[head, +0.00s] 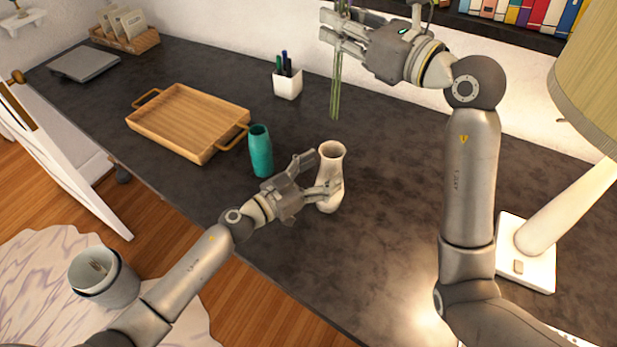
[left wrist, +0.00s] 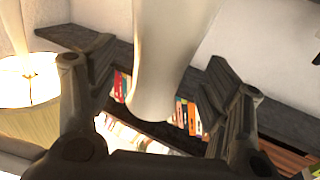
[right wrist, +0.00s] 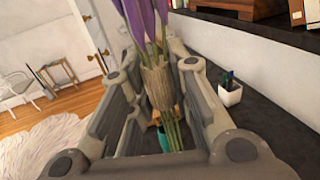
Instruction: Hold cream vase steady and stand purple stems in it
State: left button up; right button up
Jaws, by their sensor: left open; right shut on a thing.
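The cream vase (head: 330,178) stands upright on the dark desk, right of the teal vase. My left gripper (head: 322,178) is open with its fingers on either side of the vase's body; I cannot tell whether they touch it. The vase (left wrist: 160,60) also fills the space between the fingers in the left wrist view. My right gripper (head: 338,28) is shut on the purple stems, whose green stalks (head: 336,95) hang down above the desk, behind and above the vase. In the right wrist view the purple blooms (right wrist: 145,22) and a wrapped band (right wrist: 159,85) show between the fingers.
A teal vase (head: 260,152) stands close to the left gripper. A wooden tray (head: 182,142) lies farther left, and a white pen cup (head: 287,84) stands at the back. A lamp (head: 540,235) is at the right. The desk right of the cream vase is clear.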

pick_arm(q)
jog(key=shift+x, duration=1.65)
